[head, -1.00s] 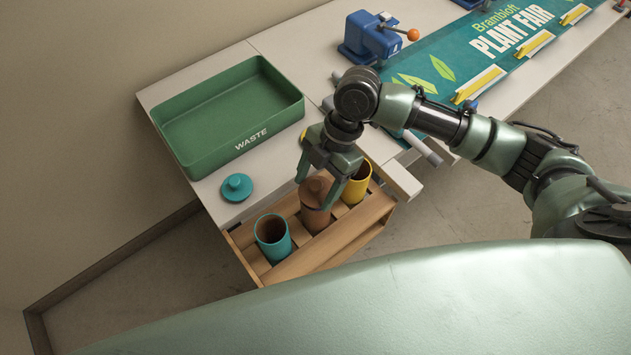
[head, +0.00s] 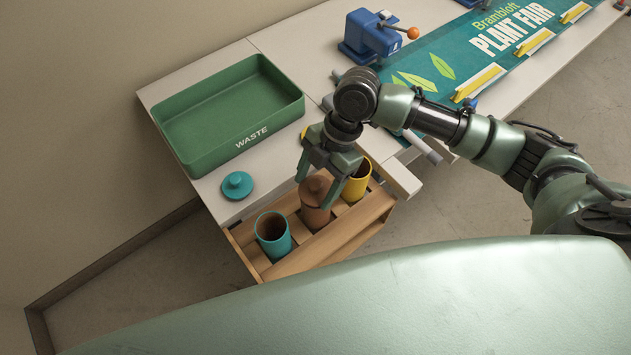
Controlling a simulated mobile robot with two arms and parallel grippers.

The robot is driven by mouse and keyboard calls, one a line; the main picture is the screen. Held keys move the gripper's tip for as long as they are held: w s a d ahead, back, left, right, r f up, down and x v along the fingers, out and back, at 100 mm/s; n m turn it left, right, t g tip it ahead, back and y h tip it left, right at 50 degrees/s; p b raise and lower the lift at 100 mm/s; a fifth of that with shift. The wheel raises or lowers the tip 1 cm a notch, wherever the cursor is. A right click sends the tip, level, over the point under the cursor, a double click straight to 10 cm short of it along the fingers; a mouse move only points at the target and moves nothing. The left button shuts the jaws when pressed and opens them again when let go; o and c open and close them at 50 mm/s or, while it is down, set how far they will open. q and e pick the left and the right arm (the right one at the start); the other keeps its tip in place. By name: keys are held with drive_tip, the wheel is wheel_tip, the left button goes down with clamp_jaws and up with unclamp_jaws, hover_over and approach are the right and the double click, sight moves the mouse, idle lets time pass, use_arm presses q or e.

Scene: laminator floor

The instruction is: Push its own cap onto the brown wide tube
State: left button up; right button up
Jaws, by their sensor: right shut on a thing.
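The brown wide tube (head: 314,215) stands upright in the middle of a wooden drawer rack. Its brown cap (head: 316,185), with a round knob, is at the tube's mouth. I cannot tell whether the cap is pressed fully down. My right gripper (head: 315,188) reaches down from above and is shut on the brown cap, one finger on each side. The fingers partly hide the cap and the tube's upper edge. My left gripper is not in view.
An open teal tube (head: 273,236) and an open yellow tube (head: 357,182) stand on either side in the wooden drawer (head: 338,240). A teal cap (head: 237,185) lies on the bench beside the green waste tray (head: 219,153). A blue vise (head: 368,38) stands at the back.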

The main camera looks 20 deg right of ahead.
drive_tip(key=shift+f+p, duration=0.15)
drive_tip(key=shift+p, duration=0.15)
idle(0.9)
drive_tip(key=shift+p, duration=0.35)
drive_tip(key=shift+f, duration=0.5)
idle(1.6)
drive_tip(key=shift+p, duration=0.45)
idle(0.5)
drive_tip(key=o, duration=1.6)
drive_tip(key=shift+c, duration=0.2)
